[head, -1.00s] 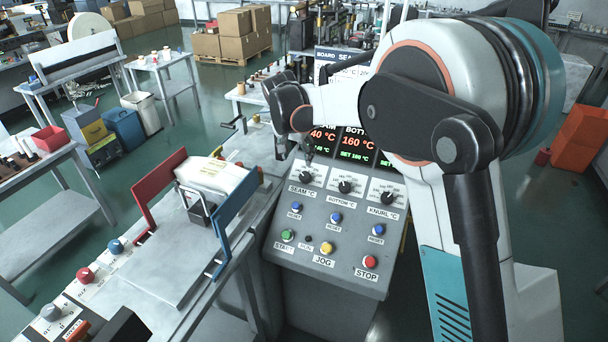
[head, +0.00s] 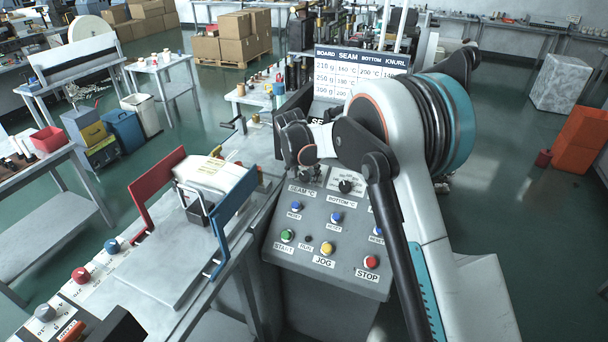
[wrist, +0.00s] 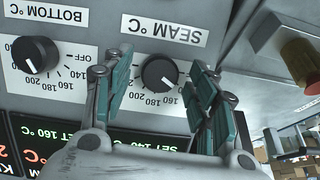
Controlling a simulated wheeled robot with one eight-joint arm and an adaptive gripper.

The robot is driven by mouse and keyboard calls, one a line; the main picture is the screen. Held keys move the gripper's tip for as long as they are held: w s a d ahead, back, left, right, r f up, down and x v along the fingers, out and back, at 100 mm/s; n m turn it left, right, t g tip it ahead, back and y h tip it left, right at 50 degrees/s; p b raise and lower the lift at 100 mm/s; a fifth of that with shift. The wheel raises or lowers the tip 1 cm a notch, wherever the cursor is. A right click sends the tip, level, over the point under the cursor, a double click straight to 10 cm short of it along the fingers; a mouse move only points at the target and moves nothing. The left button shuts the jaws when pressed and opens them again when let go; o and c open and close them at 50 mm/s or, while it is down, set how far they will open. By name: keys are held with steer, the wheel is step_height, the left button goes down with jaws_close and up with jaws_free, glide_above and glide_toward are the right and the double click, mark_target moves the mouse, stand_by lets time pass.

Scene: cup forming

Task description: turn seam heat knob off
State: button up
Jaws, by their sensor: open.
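The seam heat knob (wrist: 159,73) is a black round knob on a white dial plate under the "SEAM °C" label (wrist: 170,34), upside down in the wrist view. A short white mark shows on its face; its exact setting is hard to read. The dial's OFF mark is not visible. My gripper (wrist: 157,85) is open, with one teal-padded finger on each side of this knob; contact is not clear. In the head view my gripper (head: 308,160) is low over the seam dial and mostly hides the knob.
The bottom heat knob (wrist: 35,55) sits beside the seam dial. Lower on the panel are reset buttons, a green start button (head: 287,236), a yellow jog button (head: 327,248) and a red stop button (head: 371,262). A blue upright plate (head: 233,222) stands left of the panel.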

steer(key=c, duration=1.1)
steer(key=shift+a+n+h+b, duration=0.15)
steer(key=shift+n+h+b, duration=0.45)
steer(key=shift+n, duration=2.1)
steer(key=o, duration=1.1)
